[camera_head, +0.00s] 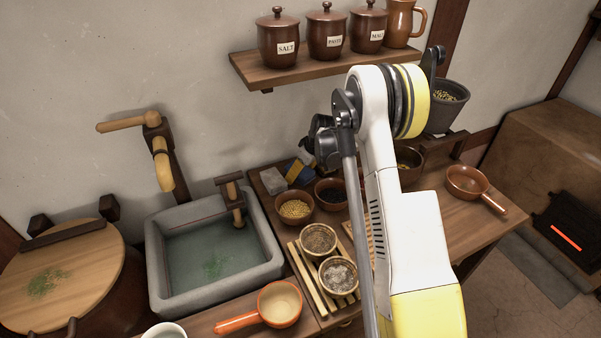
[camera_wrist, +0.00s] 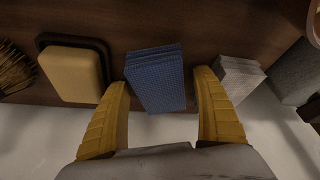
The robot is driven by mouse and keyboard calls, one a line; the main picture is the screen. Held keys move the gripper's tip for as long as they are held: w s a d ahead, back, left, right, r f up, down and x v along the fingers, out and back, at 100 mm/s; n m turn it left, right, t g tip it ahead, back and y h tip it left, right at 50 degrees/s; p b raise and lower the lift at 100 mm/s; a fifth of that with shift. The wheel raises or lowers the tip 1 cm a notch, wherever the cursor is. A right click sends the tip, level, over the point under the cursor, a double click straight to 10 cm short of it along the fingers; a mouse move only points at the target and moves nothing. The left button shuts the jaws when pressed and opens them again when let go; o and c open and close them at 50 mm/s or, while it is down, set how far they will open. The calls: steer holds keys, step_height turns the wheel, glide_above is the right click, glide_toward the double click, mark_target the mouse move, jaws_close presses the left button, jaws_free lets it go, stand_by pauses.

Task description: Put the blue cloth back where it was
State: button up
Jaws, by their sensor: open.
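The blue cloth (camera_wrist: 158,82) is a folded, layered block on the dark wooden counter in the wrist view. My gripper (camera_wrist: 161,79) is open, with one yellow finger on each side of the cloth. A narrow gap shows at the right finger; whether the left finger touches the cloth I cannot tell. In the head view the cloth (camera_head: 308,174) is a small blue patch at the back of the counter, left of my arm and partly hidden by the gripper.
A yellow sponge in a dark tray (camera_wrist: 73,72) and a brush (camera_wrist: 14,68) lie left of the cloth in the wrist view; a grey block (camera_wrist: 237,77) stands close right. In the head view, bowls (camera_head: 295,209) stand in front and a stone sink (camera_head: 160,270) is left. The wall is close behind.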

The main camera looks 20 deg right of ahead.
steer(key=p+v, duration=0.4)
steer(key=v, duration=0.8)
steer(key=shift+a, duration=0.1)
steer(key=s+a+r+m+t+h, duration=0.1)
steer(key=s+a+r, duration=0.45)
steer(key=r, duration=0.35)
steer(key=s+a+r+m, duration=0.1)
steer(key=s+a+r, duration=0.4)
steer(key=s+r, duration=0.3)
steer(key=s+a+r+m+t, duration=0.1)
steer(key=s+a, duration=0.2)
steer(key=s, duration=0.6)
steer(key=s+a+r+m+t, duration=0.1)
steer(key=s+a, duration=0.2)
steer(key=s, duration=0.6)
steer(key=shift+s+h, duration=0.3)
steer(key=shift+h, duration=0.1)
